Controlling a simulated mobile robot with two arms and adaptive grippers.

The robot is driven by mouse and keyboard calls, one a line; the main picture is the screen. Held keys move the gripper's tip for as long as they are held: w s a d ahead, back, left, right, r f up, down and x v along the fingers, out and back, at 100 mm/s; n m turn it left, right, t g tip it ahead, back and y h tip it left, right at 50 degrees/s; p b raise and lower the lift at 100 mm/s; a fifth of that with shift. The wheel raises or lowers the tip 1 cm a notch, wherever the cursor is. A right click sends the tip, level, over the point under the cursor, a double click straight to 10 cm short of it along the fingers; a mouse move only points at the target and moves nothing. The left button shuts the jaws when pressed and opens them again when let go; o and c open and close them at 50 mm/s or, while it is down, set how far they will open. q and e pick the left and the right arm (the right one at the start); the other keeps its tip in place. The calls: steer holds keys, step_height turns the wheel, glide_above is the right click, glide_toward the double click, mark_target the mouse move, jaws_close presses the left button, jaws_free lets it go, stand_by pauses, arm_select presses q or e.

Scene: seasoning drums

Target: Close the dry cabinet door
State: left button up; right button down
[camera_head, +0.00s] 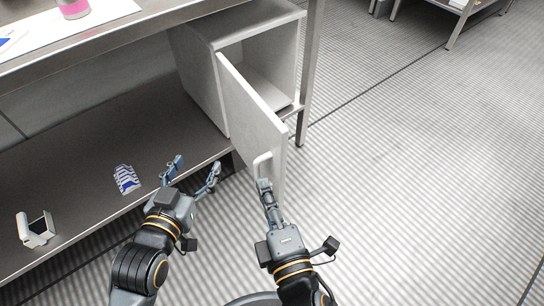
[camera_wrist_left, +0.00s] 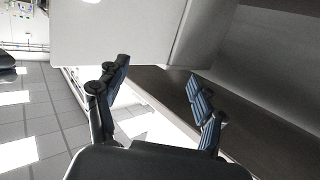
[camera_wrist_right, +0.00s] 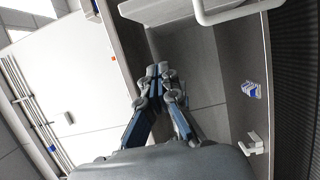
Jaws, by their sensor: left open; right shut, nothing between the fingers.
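The dry cabinet (camera_head: 202,75) is a white box on the lower shelf, under the table's right end. Its door (camera_head: 250,112) stands open, swung out toward me, with the interior showing. A white handle (camera_head: 263,165) is on the door near its free edge, and a handle also shows in the right wrist view (camera_wrist_right: 235,12). My right gripper (camera_head: 265,186) is shut and empty, its fingertips just below the handle; I cannot tell whether they touch. My left gripper (camera_head: 194,172) is open and empty, left of the door, near the shelf's front edge.
The lower shelf (camera_head: 80,205) holds a blue-and-white item (camera_head: 126,179) and a small white object (camera_head: 36,230). A table leg (camera_head: 312,70) stands right of the cabinet. A pink-labelled container (camera_head: 73,8) is on the tabletop. The striped floor (camera_head: 420,150) to the right is clear.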

mark_target(270, 143)
arm_select(q)
steer(key=s+a+f+g+y+p, duration=0.2)
steer(key=s+a+f+g+p, duration=0.1)
steer(key=s+f+g, duration=0.6)
steer(key=shift+s+a+f+y+p, duration=0.3)
steer(key=shift+s+a+f+y, duration=0.1)
steer(key=shift+s+a+f, duration=0.65)
arm_select(e)
steer(key=shift+w+d+r, duration=0.1)
steer(key=shift+w+d, duration=0.1)
steer(key=shift+w, duration=1.75)
steer(key=shift+w+d, duration=0.15)
steer(key=shift+w, duration=1.8)
steer(key=shift+w+d+r, duration=0.1)
steer(key=shift+w+d, duration=0.1)
steer(key=shift+w, duration=1.75)
arm_select(q)
steer(key=shift+s+d+r, duration=0.1)
steer(key=shift+d+r, duration=0.05)
steer(key=shift+d, duration=0.05)
